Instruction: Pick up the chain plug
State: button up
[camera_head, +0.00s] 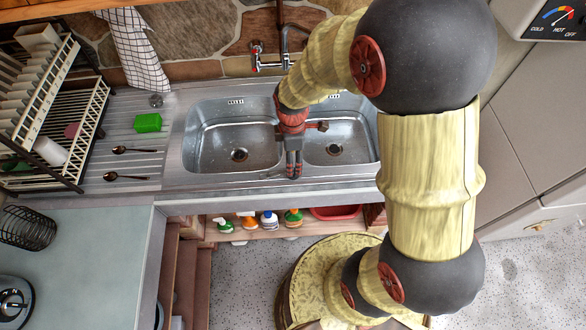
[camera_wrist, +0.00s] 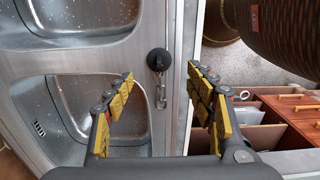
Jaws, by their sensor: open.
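The chain plug (camera_wrist: 158,60) shows in the wrist view as a round black plug with a short metal chain and ring trailing from it. It lies on the steel rim near the front edge of the sink unit, by the divider between the two basins. My gripper (camera_wrist: 160,78) is open, with yellow-padded fingers either side of the plug in the picture. Nothing is between the pads that I can see touching them. In the head view my gripper (camera_head: 294,172) points down over the divider, and the plug is hidden there.
The left basin (camera_head: 213,150) and right basin (camera_head: 338,152) are empty. The tap (camera_head: 283,55) stands behind them. A green sponge (camera_head: 148,122) and two spoons (camera_head: 125,177) lie on the drainer. A dish rack (camera_head: 62,140) is at left. Bottles (camera_head: 268,220) stand on the shelf below.

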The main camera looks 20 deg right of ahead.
notch_tip(320, 180, down, 7)
jog(key=shift+d+f+b, duration=0.15)
jog(key=shift+b, duration=0.5)
jog(key=shift+c, duration=0.4)
jog(key=c, duration=1.1)
jog(key=shift+c, duration=0.3)
